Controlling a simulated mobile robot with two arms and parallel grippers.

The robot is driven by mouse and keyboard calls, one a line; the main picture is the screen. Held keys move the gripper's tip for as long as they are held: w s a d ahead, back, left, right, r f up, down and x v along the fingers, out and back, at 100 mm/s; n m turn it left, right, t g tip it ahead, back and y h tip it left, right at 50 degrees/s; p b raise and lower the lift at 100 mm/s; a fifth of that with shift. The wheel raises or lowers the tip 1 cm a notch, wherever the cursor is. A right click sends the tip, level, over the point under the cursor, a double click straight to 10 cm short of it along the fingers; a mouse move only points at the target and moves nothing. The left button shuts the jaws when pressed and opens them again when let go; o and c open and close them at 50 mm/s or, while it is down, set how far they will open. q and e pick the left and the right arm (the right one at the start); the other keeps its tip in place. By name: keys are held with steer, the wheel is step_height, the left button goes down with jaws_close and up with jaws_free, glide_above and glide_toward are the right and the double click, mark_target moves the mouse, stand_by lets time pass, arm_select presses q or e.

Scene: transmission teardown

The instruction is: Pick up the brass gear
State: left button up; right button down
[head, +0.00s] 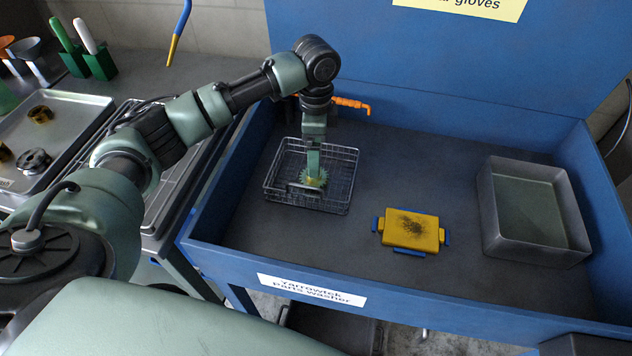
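My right gripper is not in view.
The blue washer's walls (215,185) surround the basket. A yellow block with blue edges (408,230) lies right of it, and a grey basin (535,212) stands further right. An orange tap (350,103) is behind. A metal tray (75,108) with parts is at left.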

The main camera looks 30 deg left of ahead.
arm_select(q)
steer(key=f, duration=0.7)
steer(key=shift+s+d, duration=0.15)
steer(key=shift+s, duration=0.25)
steer(key=shift+c, duration=0.3)
jaws_close()
